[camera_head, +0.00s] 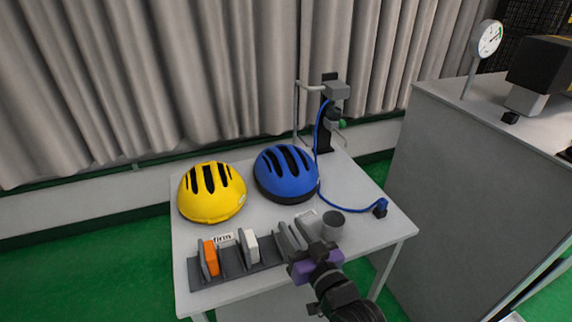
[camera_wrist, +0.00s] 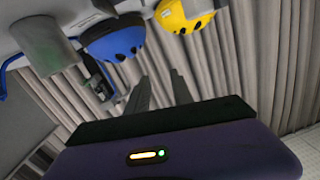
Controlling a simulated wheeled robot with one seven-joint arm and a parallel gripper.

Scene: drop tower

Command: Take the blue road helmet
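The blue road helmet (camera_head: 287,173) with black vents sits on the grey table (camera_head: 230,289), right of a yellow helmet (camera_head: 211,191). My gripper (camera_head: 292,236) is over the table's front part, nearer the camera than the blue helmet and apart from it. In the wrist view the picture is turned over, and the blue helmet (camera_wrist: 115,42) shows at the top, beyond the fingers. My gripper (camera_wrist: 160,84) has its two fingers apart with nothing between them. The gripper's body hides part of the table's front edge.
A dark rack with an orange pad (camera_head: 210,257) and a white pad (camera_head: 249,245) is at the front left, by a "firm" label (camera_head: 223,239). A grey cylinder (camera_head: 333,226) stands right of my gripper. A stand (camera_head: 328,115) with a blue cable is behind the blue helmet.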

